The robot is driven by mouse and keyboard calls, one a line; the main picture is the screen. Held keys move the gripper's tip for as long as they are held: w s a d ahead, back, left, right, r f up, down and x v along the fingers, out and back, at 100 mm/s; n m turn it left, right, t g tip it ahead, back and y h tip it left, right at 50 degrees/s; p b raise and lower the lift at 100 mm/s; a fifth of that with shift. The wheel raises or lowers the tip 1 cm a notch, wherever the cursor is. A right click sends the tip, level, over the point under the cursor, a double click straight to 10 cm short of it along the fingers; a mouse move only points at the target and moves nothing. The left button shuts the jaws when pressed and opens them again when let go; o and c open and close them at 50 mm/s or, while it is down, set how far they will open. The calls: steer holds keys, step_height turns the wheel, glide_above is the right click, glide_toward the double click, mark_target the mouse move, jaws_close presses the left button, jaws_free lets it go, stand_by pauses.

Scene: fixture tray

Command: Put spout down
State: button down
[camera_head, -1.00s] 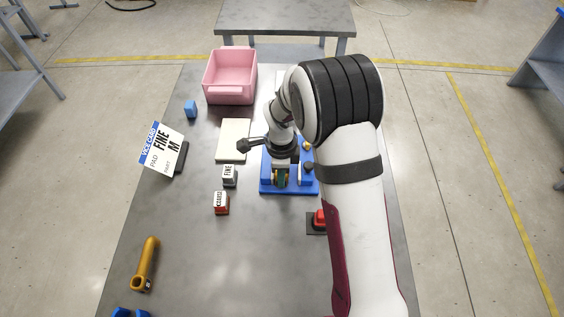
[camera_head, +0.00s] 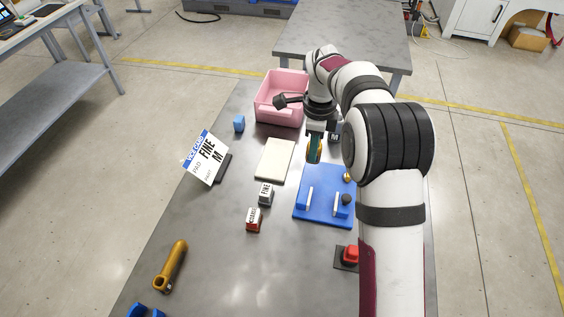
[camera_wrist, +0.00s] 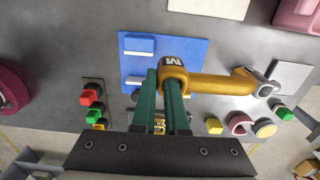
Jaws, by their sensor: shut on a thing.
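My gripper (camera_head: 314,150) is above the table, beyond the far edge of the blue fixture plate (camera_head: 312,212). In the wrist view its two green fingers (camera_wrist: 163,82) are shut on the collar end of a golden spout (camera_wrist: 218,85) marked M. The spout extends sideways to the right, its far end ringed in grey. In the head view the held spout is largely hidden by my gripper. A second golden spout (camera_head: 171,266) lies at the table's front left. The blue plate also shows in the wrist view (camera_wrist: 190,55), with white bars on it.
A pink bin (camera_head: 268,105) stands at the back; a cream pad (camera_head: 275,160) lies left of the plate. FINE (camera_head: 265,194) and red-and-white (camera_head: 254,220) blocks, a sign card (camera_head: 206,157), a blue block (camera_head: 239,124) and a red button (camera_head: 351,254) are around. The front middle is bare.

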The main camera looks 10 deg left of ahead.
steer(key=a+f, duration=0.2)
steer(key=a, duration=0.1)
steer(key=a+f, duration=0.2)
steer(key=a, duration=0.2)
steer(key=w+a+f, duration=0.1)
steer(key=a+f, duration=0.1)
steer(key=a, duration=0.2)
steer(key=shift+a+f, duration=0.25)
steer(key=shift+f, duration=0.1)
step_height(320, 180, down, 4)
steer(key=shift+a+f, duration=0.1)
steer(key=shift+s+f, duration=0.1)
steer(key=c, duration=0.9)
jaws_free()
steer(key=shift+c, duration=0.2)
